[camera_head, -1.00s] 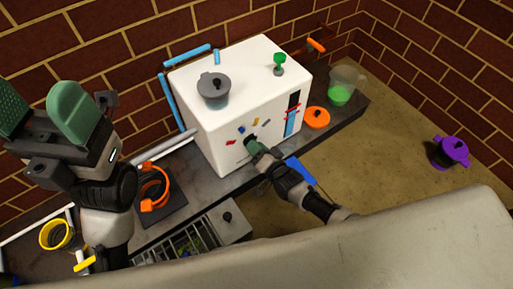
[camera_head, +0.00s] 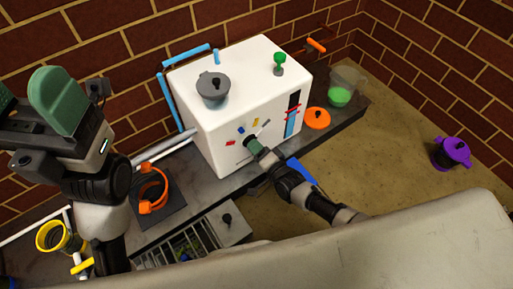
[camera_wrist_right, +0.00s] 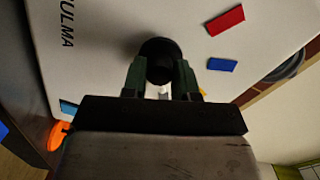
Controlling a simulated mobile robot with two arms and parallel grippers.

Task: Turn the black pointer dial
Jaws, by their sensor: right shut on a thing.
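The black pointer dial (camera_wrist_right: 158,48) is on the front face of the white box (camera_head: 205,135). Coloured marks surround it, among them a red mark (camera_wrist_right: 226,20) and a blue mark (camera_wrist_right: 220,64). My right gripper (camera_wrist_right: 160,72) has its two green fingers on either side of the dial's knob and is shut on it. In the head view the right gripper (camera_head: 254,145) reaches the box front and hides most of the dial. The pointer's direction is hard to make out. My left gripper (camera_head: 30,115) is raised at the left, away from the box; its finger gap is unclear.
A grey lidded pot (camera_head: 213,92) and a green knob (camera_head: 279,62) are on top of the box. An orange lid (camera_head: 317,118), a clear jug with green contents (camera_head: 341,95) and an orange ring-shaped item (camera_head: 152,190) stand beside it. A purple pot (camera_head: 451,153) sits far right.

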